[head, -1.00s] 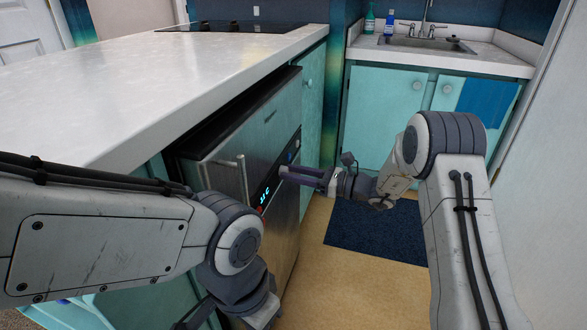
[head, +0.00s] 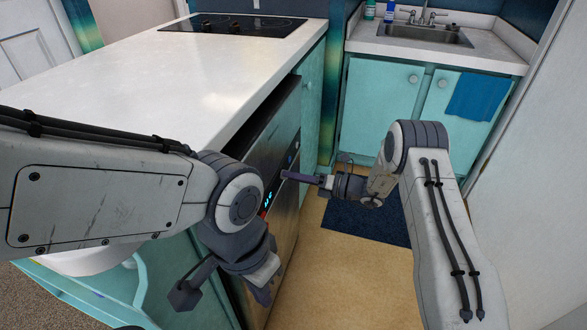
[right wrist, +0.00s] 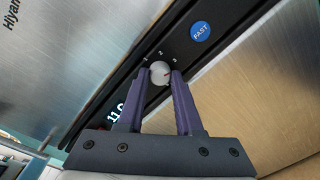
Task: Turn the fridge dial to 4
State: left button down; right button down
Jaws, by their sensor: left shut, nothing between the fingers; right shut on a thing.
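The fridge (head: 286,222) has a steel front under the counter in the head view, partly hidden by my left arm. Its white round dial (right wrist: 160,73) has a small red mark toward its right side. Numbers 1, 2 and 3 show around it; a 4 is not visible, and I cannot tell the exact setting. My right gripper (head: 287,175) reaches the fridge panel. In the right wrist view its fingers (right wrist: 158,80) are shut on the dial, one each side. My left gripper (head: 262,294) is shut and empty, low in front of the fridge.
A blue FAST button (right wrist: 201,32) and a lit display (right wrist: 117,112) flank the dial. The white counter (head: 150,80) is above the fridge. A dark blue mat (head: 365,222) lies on the floor before the sink cabinets (head: 383,105). A pale wall bounds the right.

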jog(key=m+p, duration=0.3)
jog(key=m, duration=0.4)
jog(key=shift+d+g, duration=0.1)
jog(key=shift+g, duration=0.2)
jog(key=shift+m, duration=0.4)
jog(key=c, duration=0.6)
grip_release()
jog(key=p+v, duration=0.1)
jog(key=v, duration=0.9)
jog(key=shift+d, duration=0.2)
